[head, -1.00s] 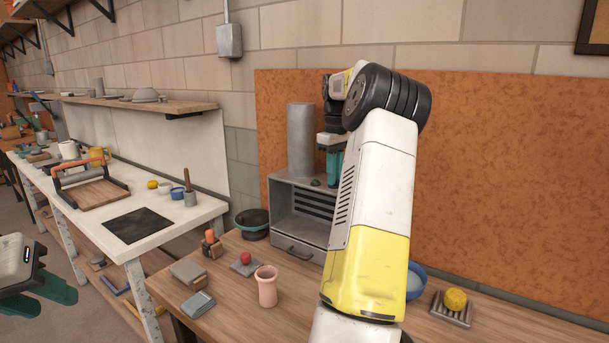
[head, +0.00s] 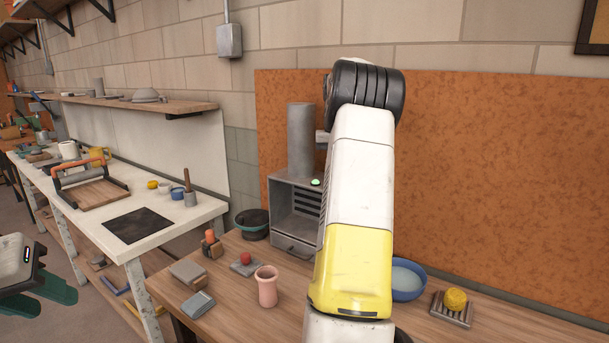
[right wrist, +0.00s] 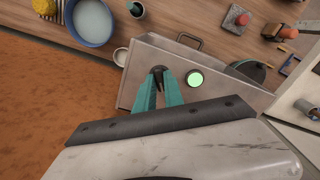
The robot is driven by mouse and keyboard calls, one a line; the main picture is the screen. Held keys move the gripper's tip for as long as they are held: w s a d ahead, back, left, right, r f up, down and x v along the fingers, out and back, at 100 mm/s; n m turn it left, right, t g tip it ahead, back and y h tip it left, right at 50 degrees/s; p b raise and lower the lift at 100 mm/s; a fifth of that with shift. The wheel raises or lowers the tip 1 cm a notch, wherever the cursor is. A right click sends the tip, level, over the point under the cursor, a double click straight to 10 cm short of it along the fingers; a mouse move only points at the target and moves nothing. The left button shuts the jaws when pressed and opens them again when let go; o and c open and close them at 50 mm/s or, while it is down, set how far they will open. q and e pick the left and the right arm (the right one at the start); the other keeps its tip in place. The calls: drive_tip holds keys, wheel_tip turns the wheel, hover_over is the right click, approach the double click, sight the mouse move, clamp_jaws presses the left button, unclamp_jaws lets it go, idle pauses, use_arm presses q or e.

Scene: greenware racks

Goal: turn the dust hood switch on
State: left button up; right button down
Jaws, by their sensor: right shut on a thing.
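The dust hood (head: 287,210) is a grey box with a slotted inside and an upright pipe, standing on the wooden bench. Its round switch (head: 315,182) on top glows green; it also shows in the right wrist view (right wrist: 195,79). My right gripper (right wrist: 158,75) is over the hood's top, beside the switch and apart from it in the picture. Its teal fingers come together at the tips around something dark that I cannot make out. In the head view my right arm hides this gripper. My left gripper (head: 40,288) hangs at the lower left, fingers apart and empty.
A pink cup (head: 267,287), a red-topped block (head: 245,262) and a dark bowl (head: 254,223) stand left of my right arm. A blue bowl (head: 408,280) and a yellow sponge (head: 456,299) stand right of it. A white table (head: 185,225) is at the left.

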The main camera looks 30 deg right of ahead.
drive_tip(key=shift+m, duration=0.5)
drive_tip(key=c, duration=1.4)
unclamp_jaws()
drive_tip(key=shift+c, duration=0.2)
drive_tip(key=shift+r, duration=0.15)
wheel_tip(320, 180, up, 7)
drive_tip(key=shift+f, duration=0.1)
drive_tip(key=shift+r, duration=0.4)
